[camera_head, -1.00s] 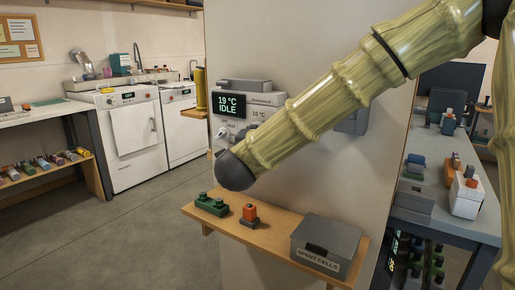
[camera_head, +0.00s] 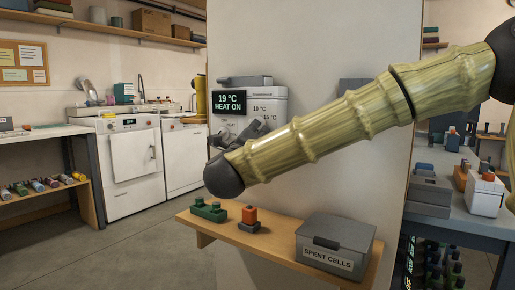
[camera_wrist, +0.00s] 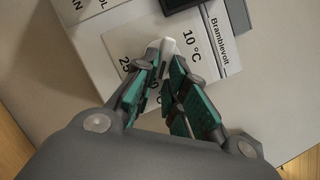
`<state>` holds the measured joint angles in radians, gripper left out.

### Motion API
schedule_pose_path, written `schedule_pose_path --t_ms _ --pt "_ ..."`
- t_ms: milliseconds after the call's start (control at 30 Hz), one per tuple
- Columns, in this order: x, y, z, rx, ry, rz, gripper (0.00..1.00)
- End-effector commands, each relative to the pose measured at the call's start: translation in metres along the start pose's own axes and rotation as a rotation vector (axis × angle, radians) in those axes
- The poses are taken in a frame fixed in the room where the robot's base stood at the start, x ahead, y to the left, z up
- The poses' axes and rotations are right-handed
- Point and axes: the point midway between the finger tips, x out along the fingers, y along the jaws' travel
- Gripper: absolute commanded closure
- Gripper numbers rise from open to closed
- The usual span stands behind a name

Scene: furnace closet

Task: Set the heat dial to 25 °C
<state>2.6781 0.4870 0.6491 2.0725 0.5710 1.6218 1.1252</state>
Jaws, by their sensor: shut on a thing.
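The thermostat box (camera_head: 282,97) is on the wall panel. Its screen (camera_head: 230,103) reads 19 °C and HEAT ON. The heat dial's scale shows 10 °C and 15 °C in the head view; in the wrist view the 10 °C mark and part of a 25 mark show. My gripper (camera_head: 262,126) is at the front of the box, partly behind my arm. In the wrist view my gripper (camera_wrist: 162,72) is shut at the dial, with a white piece, apparently the dial's knob (camera_wrist: 160,47), showing at its fingertips. Most of the dial and its exact setting are hidden.
A wooden shelf (camera_head: 280,256) juts out below the box. It holds a green block (camera_head: 209,211), an orange-and-grey piece (camera_head: 249,219) and a grey SPENT CELLS box (camera_head: 335,244). A workbench with clutter stands at the right. The floor at left is open.

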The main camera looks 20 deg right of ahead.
Motion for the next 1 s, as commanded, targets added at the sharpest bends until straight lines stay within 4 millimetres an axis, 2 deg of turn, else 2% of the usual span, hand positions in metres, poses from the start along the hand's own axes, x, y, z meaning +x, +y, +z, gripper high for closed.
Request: schedule_pose_path --t_ms 33,1000 --pt "-0.002 0.009 -0.006 0.030 0.002 -0.010 1.00" --pt "0.001 0.024 0.001 0.660 0.005 -0.273 1.00"
